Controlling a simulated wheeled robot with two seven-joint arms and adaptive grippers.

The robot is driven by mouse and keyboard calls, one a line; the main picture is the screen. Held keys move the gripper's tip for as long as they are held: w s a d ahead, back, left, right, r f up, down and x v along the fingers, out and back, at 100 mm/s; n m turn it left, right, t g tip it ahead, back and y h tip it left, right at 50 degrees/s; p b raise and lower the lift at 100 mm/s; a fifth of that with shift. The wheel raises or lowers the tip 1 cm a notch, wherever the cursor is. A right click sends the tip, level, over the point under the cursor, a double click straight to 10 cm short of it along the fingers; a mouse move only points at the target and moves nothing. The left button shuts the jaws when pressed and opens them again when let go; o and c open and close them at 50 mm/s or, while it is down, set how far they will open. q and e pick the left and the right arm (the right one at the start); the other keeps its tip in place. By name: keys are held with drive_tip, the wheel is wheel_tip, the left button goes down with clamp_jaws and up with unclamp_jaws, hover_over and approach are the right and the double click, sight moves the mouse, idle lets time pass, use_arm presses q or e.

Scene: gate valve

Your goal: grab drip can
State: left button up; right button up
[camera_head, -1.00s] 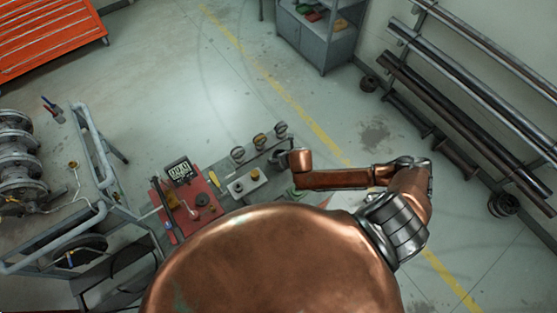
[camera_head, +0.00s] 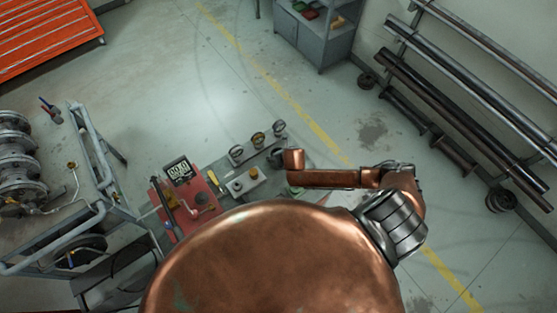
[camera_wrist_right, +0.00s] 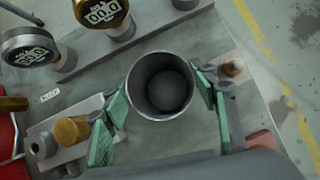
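The drip can is a grey, open-topped metal cylinder (camera_wrist_right: 162,85). In the right wrist view I look down into its dark inside, and its rim is whole. My right gripper (camera_wrist_right: 161,98) has its green-padded fingers spread, one on each side of the can. Both fingertips are close to the can wall; I cannot tell whether either touches. In the head view the can (camera_head: 277,158) is partly hidden beside the end of my right arm. The right fingers are mostly hidden there. My left gripper is not in view.
A valve cart (camera_head: 95,160) stands left. Open floor lies beyond the bench.

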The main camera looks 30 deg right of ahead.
drive_tip(key=c, duration=1)
drive_tip(key=shift+r, duration=0.1)
drive_tip(key=shift+c, duration=0.2)
